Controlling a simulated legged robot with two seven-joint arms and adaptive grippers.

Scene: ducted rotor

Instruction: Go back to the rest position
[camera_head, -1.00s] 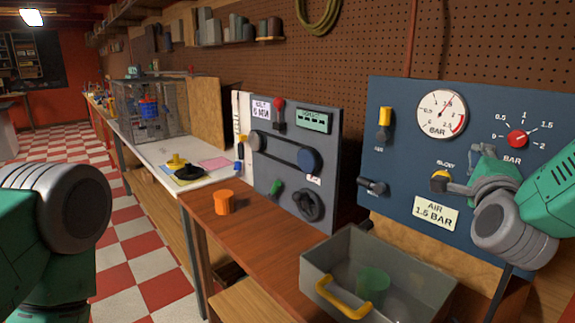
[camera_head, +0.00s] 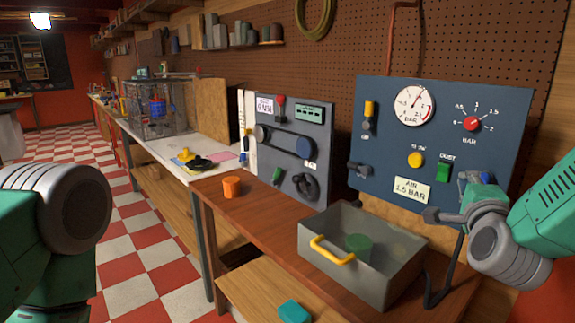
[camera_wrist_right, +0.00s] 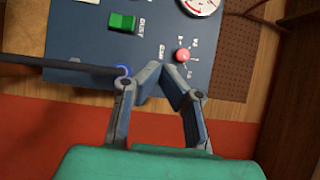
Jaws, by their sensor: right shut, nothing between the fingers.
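My right gripper (camera_head: 430,215) is in front of the lower edge of the blue air panel (camera_head: 385,140), above the right part of the grey bin. In the right wrist view its fingers (camera_wrist_right: 160,72) meet at the tips with nothing between them. The yellow button (camera_head: 415,160) and green button (camera_head: 442,173) on the panel are clear of it; the green button also shows in the wrist view (camera_wrist_right: 123,22). My left arm comes in at the left edge of the head view, and its gripper is out of sight.
A grey bin (camera_head: 390,285) with a yellow handle (camera_head: 332,250) stands on the wooden bench and holds a green cup (camera_head: 358,245). An orange cylinder (camera_head: 232,187) stands left of it. A dark bent hose hangs beside the bin. The checkered aisle (camera_head: 150,240) at left is clear.

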